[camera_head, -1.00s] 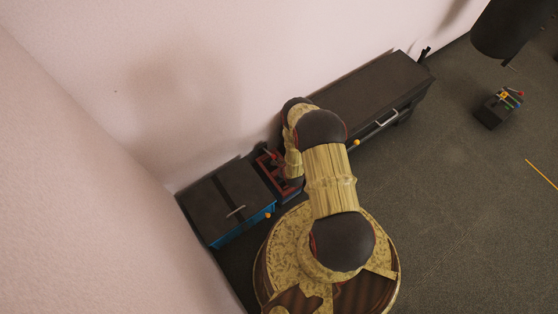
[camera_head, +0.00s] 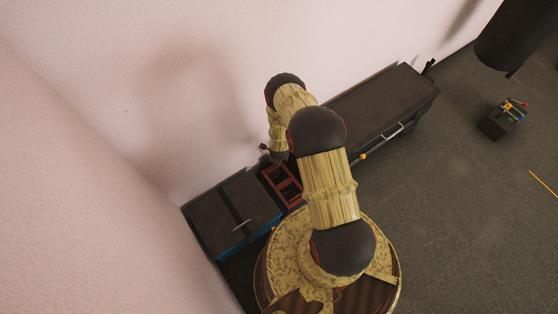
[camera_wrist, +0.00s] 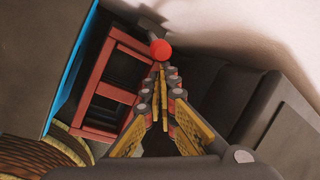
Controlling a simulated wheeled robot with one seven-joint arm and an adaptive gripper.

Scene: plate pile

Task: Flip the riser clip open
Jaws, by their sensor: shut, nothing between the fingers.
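A red open frame (camera_head: 283,184) stands between the two dark cabinets, near the wall. In the wrist view the red frame (camera_wrist: 109,82) is left of my fingers. A red ball (camera_wrist: 160,49) on a dark arm shows just past my fingertips; I cannot tell whether it touches them, or whether this is the riser clip. My gripper (camera_wrist: 160,76) is shut with nothing between the fingertips. In the head view my gripper is above the far end of the frame, mostly hidden by my arm.
A dark cabinet with a blue side (camera_head: 232,215) stands close on the left. A long dark cabinet (camera_head: 383,100) stands on the right along the wall. A small block with coloured parts (camera_head: 502,118) lies on open floor, far right.

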